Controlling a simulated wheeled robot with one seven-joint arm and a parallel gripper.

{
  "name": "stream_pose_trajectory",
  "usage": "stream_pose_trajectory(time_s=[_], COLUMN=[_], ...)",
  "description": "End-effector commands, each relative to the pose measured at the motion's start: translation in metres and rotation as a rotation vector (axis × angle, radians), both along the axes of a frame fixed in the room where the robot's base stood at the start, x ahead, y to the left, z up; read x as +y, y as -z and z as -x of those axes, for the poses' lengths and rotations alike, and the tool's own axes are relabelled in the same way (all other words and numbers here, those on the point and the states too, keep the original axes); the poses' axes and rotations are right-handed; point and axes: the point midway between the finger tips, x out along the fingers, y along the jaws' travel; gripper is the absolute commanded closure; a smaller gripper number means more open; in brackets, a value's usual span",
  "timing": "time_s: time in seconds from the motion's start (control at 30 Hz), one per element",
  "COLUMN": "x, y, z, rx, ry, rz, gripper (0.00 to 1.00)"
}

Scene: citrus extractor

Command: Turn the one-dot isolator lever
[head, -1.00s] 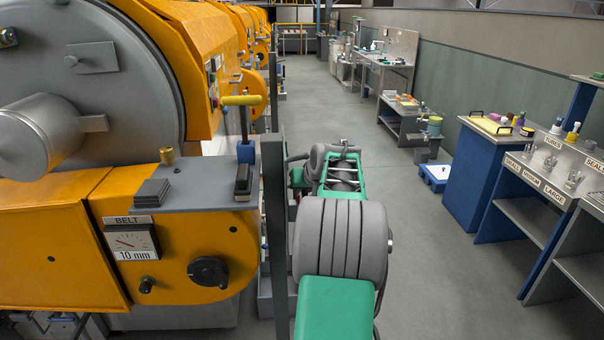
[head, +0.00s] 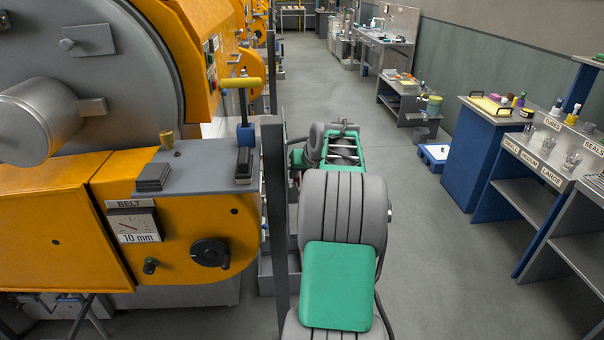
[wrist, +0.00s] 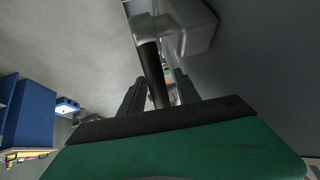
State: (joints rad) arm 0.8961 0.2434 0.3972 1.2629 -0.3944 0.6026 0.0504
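My gripper (wrist: 160,88) shows in the wrist view with its two dark fingers apart. A black rod (wrist: 154,75), perhaps a lever, runs between the fingers from a pale grey box (wrist: 188,28). It lies nearer the left finger, with a small gap to the right finger. I cannot tell whether it touches a finger. No dot mark is readable, so I cannot tell whether this is the one-dot isolator lever. In the head view my grey and green arm links stand at centre, and the gripper is hidden.
The orange machine (head: 195,225) fills the left, with a belt gauge (head: 133,224), a black knob (head: 210,253) and a yellow-topped handle (head: 241,83). A dark post (head: 274,220) stands close beside my arm. Benches (head: 497,150) line the right. The middle floor (head: 440,250) is clear.

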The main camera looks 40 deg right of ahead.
Motion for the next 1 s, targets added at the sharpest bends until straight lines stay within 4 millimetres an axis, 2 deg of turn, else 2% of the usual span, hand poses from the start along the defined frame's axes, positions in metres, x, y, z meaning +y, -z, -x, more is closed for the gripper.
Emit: stream_pose_trajectory(time_s=[0.27, 0.63, 0.93, 1.0], x=[0.001, 0.015, 0.017, 0.017], y=[-0.005, -0.056, -0.061, -0.061], z=[0.003, 0.041, 0.046, 0.046], rx=[-0.002, -0.002, 0.000, 0.000], ry=[0.000, 0.001, 0.000, 0.000], rz=[0.002, 0.002, 0.000, 0.000], gripper=[0.61, 0.61, 0.61, 0.66])
